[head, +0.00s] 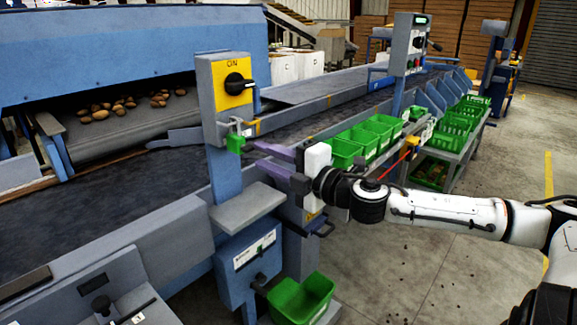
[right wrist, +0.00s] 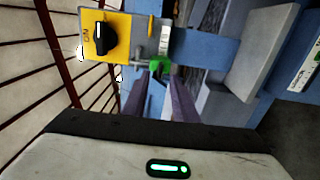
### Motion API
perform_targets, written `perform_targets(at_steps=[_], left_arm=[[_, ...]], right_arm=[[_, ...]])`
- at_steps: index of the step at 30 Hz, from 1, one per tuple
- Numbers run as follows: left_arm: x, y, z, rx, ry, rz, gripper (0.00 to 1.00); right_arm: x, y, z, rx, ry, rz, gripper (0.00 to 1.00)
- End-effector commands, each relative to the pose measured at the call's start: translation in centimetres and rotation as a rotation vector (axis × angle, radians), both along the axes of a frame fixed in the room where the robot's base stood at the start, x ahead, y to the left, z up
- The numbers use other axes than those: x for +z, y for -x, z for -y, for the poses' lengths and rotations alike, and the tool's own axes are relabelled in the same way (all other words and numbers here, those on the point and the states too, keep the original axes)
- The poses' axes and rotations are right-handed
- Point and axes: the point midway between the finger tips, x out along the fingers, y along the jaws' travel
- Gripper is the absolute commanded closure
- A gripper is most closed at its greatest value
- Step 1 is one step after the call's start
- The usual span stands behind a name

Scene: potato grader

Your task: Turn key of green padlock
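The green padlock (head: 236,143) hangs from a metal hasp (head: 240,127) on the grey-blue post, just below the yellow switch plate. In the right wrist view the padlock (right wrist: 160,64) shows at the far end of my fingers. I cannot make out its key in either view. My right gripper (head: 256,156) has two purple fingers spread apart with a gap between them. They point left toward the padlock, their tips close to it and to its right. In the right wrist view the tips of my right gripper (right wrist: 165,76) seem empty. My left gripper is not in view.
The yellow plate (head: 233,79) carries a black rotary switch (head: 237,84) marked ON. A grey shelf (head: 248,206) juts out below the padlock. Green crates (head: 345,150) line the conveyor to the right, and another green crate (head: 300,300) stands low in front. Potatoes (head: 110,107) lie on the far belt.

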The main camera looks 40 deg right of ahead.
Motion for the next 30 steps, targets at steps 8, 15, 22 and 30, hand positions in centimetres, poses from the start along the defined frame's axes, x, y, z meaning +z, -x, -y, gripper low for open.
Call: perform_targets(at_steps=[8, 15, 22, 30], left_arm=[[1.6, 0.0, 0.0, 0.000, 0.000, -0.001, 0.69], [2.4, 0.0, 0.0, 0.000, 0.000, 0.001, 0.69], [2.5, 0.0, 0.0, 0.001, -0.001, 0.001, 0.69], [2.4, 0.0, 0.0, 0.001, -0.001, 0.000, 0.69]], right_arm=[[0.2, 3.0, 0.3, -0.001, -0.005, -0.004, 0.74], [0.0, 5.4, 0.5, -0.002, 0.000, -0.002, 0.74], [0.0, 6.0, 0.5, 0.000, 0.004, 0.000, 0.74], [0.0, 6.0, 0.5, 0.000, 0.004, 0.000, 0.74]])
